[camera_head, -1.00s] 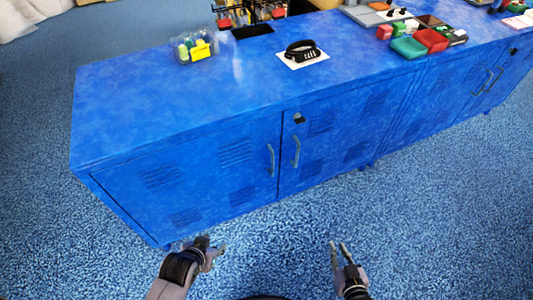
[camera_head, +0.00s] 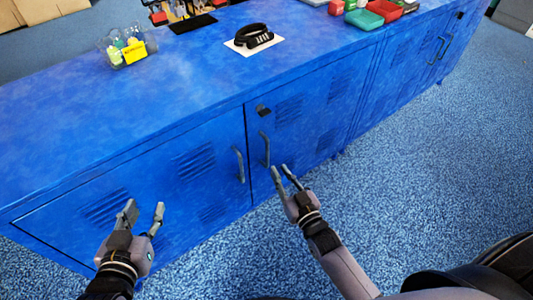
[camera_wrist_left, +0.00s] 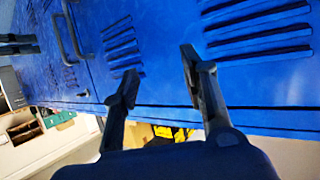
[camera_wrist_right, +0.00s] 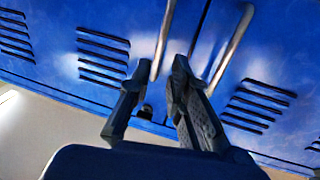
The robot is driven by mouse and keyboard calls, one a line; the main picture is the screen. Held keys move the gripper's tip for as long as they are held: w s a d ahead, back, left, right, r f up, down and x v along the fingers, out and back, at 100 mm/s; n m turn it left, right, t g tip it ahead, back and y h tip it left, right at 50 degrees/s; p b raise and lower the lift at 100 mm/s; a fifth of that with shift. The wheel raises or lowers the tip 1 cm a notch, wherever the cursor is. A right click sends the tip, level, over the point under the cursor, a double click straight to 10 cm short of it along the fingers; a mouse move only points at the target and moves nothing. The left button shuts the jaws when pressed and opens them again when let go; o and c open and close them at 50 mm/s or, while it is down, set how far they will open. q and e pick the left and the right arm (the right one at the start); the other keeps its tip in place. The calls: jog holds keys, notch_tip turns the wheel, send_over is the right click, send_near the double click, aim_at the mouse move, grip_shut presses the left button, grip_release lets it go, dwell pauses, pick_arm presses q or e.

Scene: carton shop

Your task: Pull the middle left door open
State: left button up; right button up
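The blue cabinet has two louvred doors in its near part. The left door (camera_head: 205,195) and the door right of it (camera_head: 300,120) are both shut, with grey bar handles on either side of the seam between them. My right gripper (camera_head: 281,172) is open and empty, just below the right door's handle (camera_head: 265,149). In the right wrist view that handle (camera_wrist_right: 163,40) lies ahead between the fingertips, and the left door's handle (camera_wrist_right: 232,45) is to the right. My left gripper (camera_head: 144,210) is open and empty before the left door's louvres, away from the left handle (camera_head: 240,164).
More shut doors (camera_head: 415,60) continue right. Blue carpet (camera_head: 420,165) in front is open.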

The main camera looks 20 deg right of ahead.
aim_at(268, 153)
jog(key=w, duration=0.3)
jog(key=w+a+b, duration=0.1)
jog(key=w, duration=0.1)
jog(key=w+b, duration=0.1)
jog(key=w, duration=0.2)
jog(key=shift+w+a, duration=0.15)
jog(key=shift+w, duration=0.2)
pick_arm(q)
notch_tip(268, 153, up, 11)
jog(key=w+d+t+h, duration=0.2)
jog(key=t, duration=0.4)
jog(key=shift+t, duration=0.3)
pick_arm(e)
jog(key=shift+w+a, duration=0.1)
jog(key=shift+w, duration=0.3)
jog(key=shift+c, duration=0.4)
grip_shut()
